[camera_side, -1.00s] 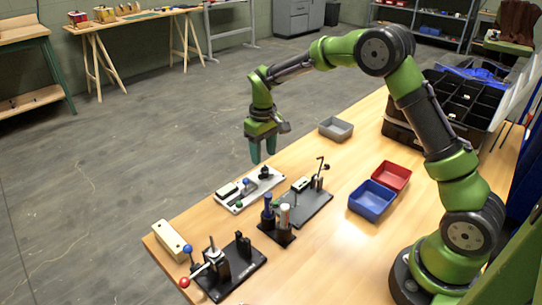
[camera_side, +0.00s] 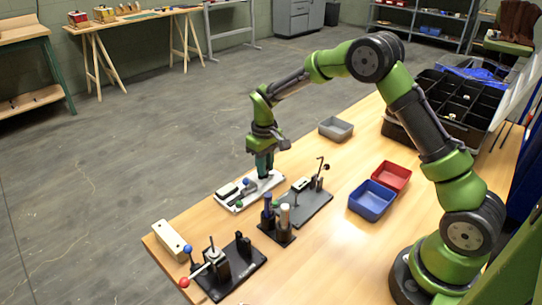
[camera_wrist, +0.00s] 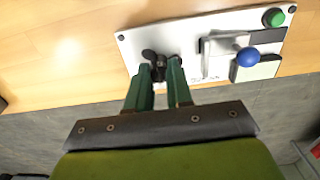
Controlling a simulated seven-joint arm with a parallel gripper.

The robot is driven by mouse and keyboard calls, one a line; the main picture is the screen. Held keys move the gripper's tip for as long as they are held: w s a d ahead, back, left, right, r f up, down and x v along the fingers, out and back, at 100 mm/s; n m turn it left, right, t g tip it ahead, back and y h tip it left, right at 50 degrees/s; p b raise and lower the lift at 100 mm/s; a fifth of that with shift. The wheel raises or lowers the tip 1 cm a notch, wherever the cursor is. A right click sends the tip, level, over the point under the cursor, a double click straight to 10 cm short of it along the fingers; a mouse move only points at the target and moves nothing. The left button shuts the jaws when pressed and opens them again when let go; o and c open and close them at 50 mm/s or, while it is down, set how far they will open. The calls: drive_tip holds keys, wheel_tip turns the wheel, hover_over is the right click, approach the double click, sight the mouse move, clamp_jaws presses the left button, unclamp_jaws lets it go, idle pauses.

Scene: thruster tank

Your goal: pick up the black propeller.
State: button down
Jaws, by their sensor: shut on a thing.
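The black propeller (camera_wrist: 151,57) shows in the wrist view at one end of a white base plate (camera_wrist: 134,40), between the tips of my gripper (camera_wrist: 160,75). My gripper's green fingers are shut on it. The propeller is still at the plate; whether it touches the plate is hard to tell. In the side view my gripper (camera_side: 264,170) is lowered over the far right end of the white plate (camera_side: 238,203), and the fingers partly hide the propeller there.
The same plate carries a blue ball knob (camera_wrist: 248,57), a green button (camera_wrist: 273,17) and a metal clamp. Beside it stand a dark fixture (camera_side: 312,207), a block with upright pegs (camera_side: 276,237) and a lever fixture (camera_side: 232,272). Grey (camera_side: 336,129), red (camera_side: 391,176) and blue (camera_side: 371,201) bins lie to the right.

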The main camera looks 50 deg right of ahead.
wheel_tip(320, 180, up, 10)
idle(0.6)
